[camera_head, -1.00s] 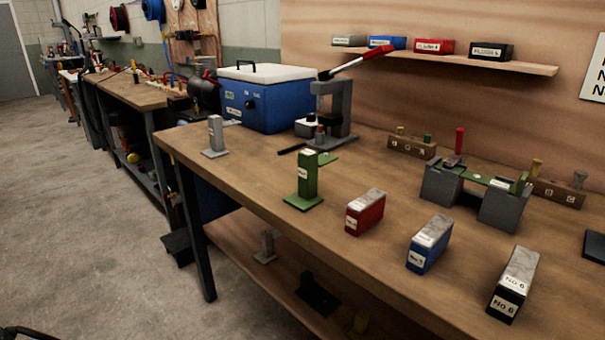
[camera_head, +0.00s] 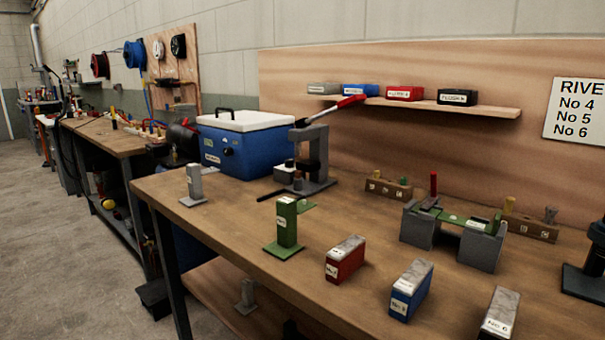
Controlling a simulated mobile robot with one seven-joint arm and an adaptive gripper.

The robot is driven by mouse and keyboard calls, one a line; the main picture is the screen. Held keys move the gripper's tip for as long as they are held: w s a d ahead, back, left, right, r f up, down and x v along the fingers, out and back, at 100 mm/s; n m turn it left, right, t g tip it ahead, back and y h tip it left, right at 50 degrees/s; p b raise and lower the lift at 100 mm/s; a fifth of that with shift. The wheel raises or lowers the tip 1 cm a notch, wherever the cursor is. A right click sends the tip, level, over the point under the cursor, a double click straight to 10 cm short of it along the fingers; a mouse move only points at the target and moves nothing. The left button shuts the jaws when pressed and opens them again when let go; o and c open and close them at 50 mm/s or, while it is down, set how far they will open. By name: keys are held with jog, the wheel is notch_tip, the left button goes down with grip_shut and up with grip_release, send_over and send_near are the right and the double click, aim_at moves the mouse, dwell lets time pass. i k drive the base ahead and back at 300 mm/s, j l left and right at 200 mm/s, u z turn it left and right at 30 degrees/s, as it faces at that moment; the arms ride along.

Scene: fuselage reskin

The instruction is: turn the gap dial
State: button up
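No dial marked as the gap dial can be made out. A blue box (camera_head: 262,148) with a white lid stands at the back left of the wooden bench. It has a small dark round knob (camera_head: 228,152) on its front, with small labels I cannot read. A grey press (camera_head: 312,160) with a red-handled lever (camera_head: 345,103) stands to its right. A grey fixture (camera_head: 469,248) with a green strip across its top and a red pin stands on the right of the bench. My gripper is not in view.
Red (camera_head: 345,262), blue (camera_head: 408,290) and black-and-grey No 6 (camera_head: 499,314) blocks stand along the bench's front. A green stand (camera_head: 287,225) and a grey stand (camera_head: 194,184) are on the left. A dark device (camera_head: 592,258) is cut off at right. The floor (camera_head: 60,240) at left is clear.

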aim_at(289, 164)
jog(key=i+j, duration=0.15)
jog(key=j, duration=0.2)
jog(key=i+j+z, duration=0.1)
jog(key=j, duration=0.3)
jog(key=i+j, duration=0.2)
jog(key=j, duration=0.15)
jog(key=i+j+z, duration=0.1)
jog(key=j, duration=0.3)
jog(key=i+j, duration=0.2)
jog(key=j, duration=0.2)
jog(key=i+j+z, duration=0.1)
jog(key=j, duration=0.3)
jog(key=i+j, duration=0.15)
jog(key=j, duration=0.25)
jog(key=i+l, duration=0.8)
jog(key=i+z, duration=0.05)
